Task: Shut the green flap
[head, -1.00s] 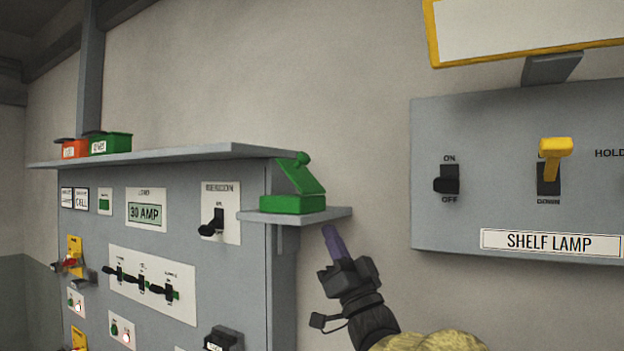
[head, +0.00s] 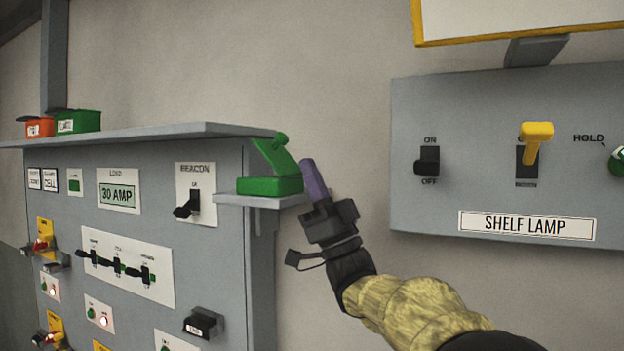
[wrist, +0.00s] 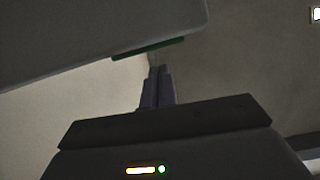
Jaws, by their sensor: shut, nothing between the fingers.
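The green flap (head: 274,156) stands raised and tilted on a green box base (head: 269,186), with a round knob at its upper edge. The box sits on a small grey bracket shelf (head: 250,200) at the panel's right side. My gripper (head: 308,166) is shut and empty, its purple fingers pointing up just right of the flap, with a small gap in the head view. In the wrist view, my fingers (wrist: 158,76) point up towards a green strip (wrist: 148,48) under a dark grey slab; which part of the box it is I cannot tell.
A grey shelf (head: 140,132) above the panel carries an orange box (head: 40,128) and a green box (head: 78,121). A switch panel (head: 440,110) labelled SHELF LAMP is on the wall at right. Bare wall lies between the two panels.

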